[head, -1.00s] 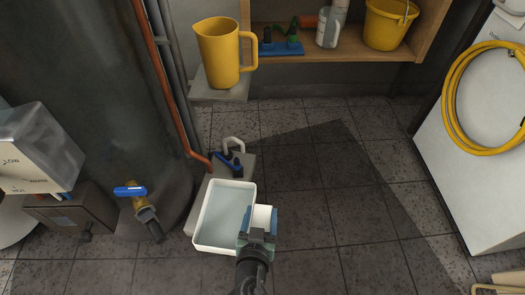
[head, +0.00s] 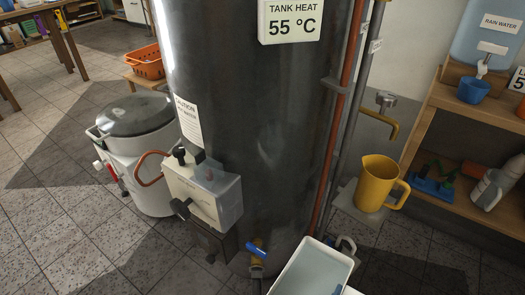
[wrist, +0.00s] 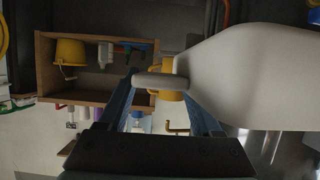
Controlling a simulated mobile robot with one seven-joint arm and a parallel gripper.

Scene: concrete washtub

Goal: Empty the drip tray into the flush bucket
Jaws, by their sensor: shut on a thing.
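The white drip tray (head: 345,262) is at the bottom edge of the head view, partly cut off, with a pale blue-grey, water-like surface inside. In the wrist view the tray (wrist: 255,75) fills the right side, its rounded handle (wrist: 160,82) between my fingers. My gripper (wrist: 158,88) is shut on that handle; it is out of the head view. A yellow bucket (wrist: 70,52) with a bail stands on the wooden shelf in the wrist view. I cannot tell whether it is the flush bucket; no bucket so labelled shows.
The dark tank (head: 250,120) rises behind the tray, with a blue-handled valve (head: 256,250) low on it. A yellow jug (head: 377,182) stands on a ledge right of the tank. A wooden shelf (head: 440,125) is at right.

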